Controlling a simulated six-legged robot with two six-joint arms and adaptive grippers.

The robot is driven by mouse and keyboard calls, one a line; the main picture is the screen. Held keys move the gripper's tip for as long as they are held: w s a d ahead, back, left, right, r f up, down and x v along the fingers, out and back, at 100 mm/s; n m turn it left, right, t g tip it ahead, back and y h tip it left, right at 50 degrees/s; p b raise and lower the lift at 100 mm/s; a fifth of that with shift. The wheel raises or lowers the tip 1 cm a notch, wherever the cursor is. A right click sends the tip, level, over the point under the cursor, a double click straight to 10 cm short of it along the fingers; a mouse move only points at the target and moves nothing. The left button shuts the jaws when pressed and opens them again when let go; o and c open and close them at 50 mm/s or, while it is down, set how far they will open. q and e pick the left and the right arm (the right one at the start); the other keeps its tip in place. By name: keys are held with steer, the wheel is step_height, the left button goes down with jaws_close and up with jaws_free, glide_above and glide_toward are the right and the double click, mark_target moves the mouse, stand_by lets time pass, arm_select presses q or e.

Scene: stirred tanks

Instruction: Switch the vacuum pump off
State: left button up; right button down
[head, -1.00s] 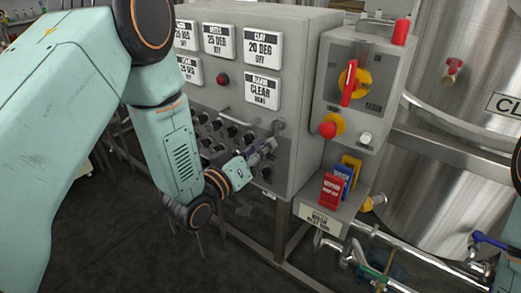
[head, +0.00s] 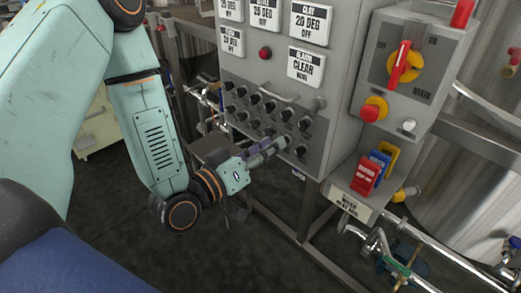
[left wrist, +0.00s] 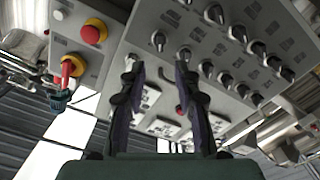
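The grey control panel (head: 345,100) carries rows of small black knobs (head: 268,106) with labels too small to read, so I cannot tell which one is the vacuum pump's. My left gripper (head: 272,150) is in front of the lower right knobs in the head view. In the left wrist view the gripper (left wrist: 160,62) has its two fingers apart with nothing held between them. A knob (left wrist: 159,41) shows beyond and between the fingertips, apparently not gripped. The panel appears upside down there. My right gripper is not in view.
A side box with a red-handled rotary switch (head: 403,62) marked MAIN and a red mushroom button (head: 374,108) adjoins the panel on the right. Pipes (head: 440,255) run at lower right. Dark floor is open below.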

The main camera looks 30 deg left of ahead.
arm_select(q)
steer(key=shift+v, duration=1.05)
steer(key=s+f+g+y, duration=0.2)
steer(key=s+f+g, duration=0.25)
steer(key=f, duration=0.45)
steer(key=s+f+g+y, duration=0.1)
steer(key=s+f+g, duration=0.35)
steer(key=f, duration=0.45)
steer(key=s+a+f+m+g+y, duration=0.1)
steer(key=s+f+g, duration=0.3)
steer(key=s, duration=0.5)
steer(key=s+a+f+g+y+b, duration=0.1)
steer(key=s+f+g, duration=0.3)
steer(key=s, duration=0.5)
steer(key=shift+f+m+y, duration=0.4)
steer(key=shift+f+y, duration=0.2)
steer(key=shift+f, duration=0.35)
steer(key=shift+s, duration=0.1)
